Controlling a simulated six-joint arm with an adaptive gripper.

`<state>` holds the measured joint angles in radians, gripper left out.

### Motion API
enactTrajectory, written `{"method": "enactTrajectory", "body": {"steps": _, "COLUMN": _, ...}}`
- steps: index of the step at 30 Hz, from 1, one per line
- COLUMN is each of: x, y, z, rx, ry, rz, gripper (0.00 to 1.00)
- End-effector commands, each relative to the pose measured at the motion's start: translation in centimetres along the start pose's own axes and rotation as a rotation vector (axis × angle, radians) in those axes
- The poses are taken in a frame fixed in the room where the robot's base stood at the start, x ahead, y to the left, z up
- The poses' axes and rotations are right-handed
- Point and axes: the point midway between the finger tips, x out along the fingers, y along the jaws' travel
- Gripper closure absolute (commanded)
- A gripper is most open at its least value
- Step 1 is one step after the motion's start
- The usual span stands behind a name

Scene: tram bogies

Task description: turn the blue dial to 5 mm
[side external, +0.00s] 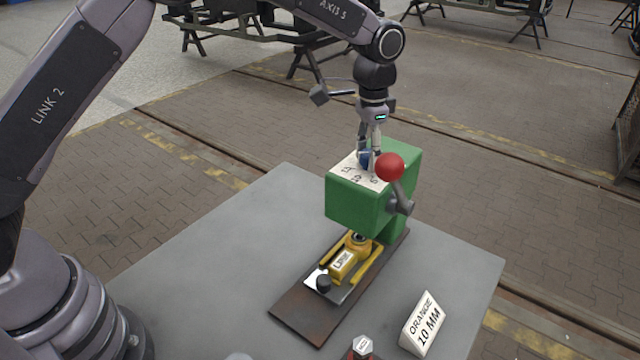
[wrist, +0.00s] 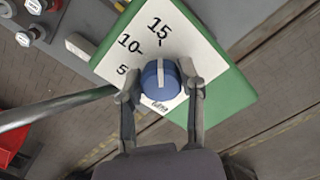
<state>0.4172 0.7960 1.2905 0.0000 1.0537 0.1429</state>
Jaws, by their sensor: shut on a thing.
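The blue dial (wrist: 152,83) sits on a white scale plate (wrist: 112,63) marked 5, 10 and 15. Its white pointer stripe points up in the wrist view, toward the tick by 15. My gripper (wrist: 160,82) has a finger on either side of the dial and is shut on it. In the side view the dial (side external: 364,160) shows partly behind the fingers of my gripper (side external: 369,155), which points down. The plate lies on top of a green block (side external: 352,205). The scale's lower part is hard to read.
A lever with a red ball knob (side external: 390,167) stands close to my gripper on the block's right. A yellow clamp (side external: 345,263) lies on a dark rail in front. A sign (side external: 424,324) reads ORANGE 10 MM. The grey table (side external: 222,240) is clear at left.

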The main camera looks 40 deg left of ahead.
Motion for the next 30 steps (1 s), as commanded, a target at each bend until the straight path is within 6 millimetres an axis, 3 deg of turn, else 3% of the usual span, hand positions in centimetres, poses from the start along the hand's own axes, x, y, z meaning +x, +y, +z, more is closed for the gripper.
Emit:
{"method": "enactTrajectory", "body": {"steps": 3, "x": -0.01, "y": 0.00, "z": 0.00, "rx": 0.000, "ry": 0.000, "rz": 0.000, "gripper": 0.98}}
{"method": "enactTrajectory", "body": {"steps": 14, "x": -0.03, "y": 0.04, "z": -0.04, "rx": -0.077, "ry": 0.000, "rz": 0.000, "gripper": 0.98}}
{"method": "enactTrajectory", "body": {"steps": 30, "x": -0.06, "y": 0.17, "z": -0.15, "rx": -0.536, "ry": 0.001, "rz": 0.000, "gripper": 0.98}}
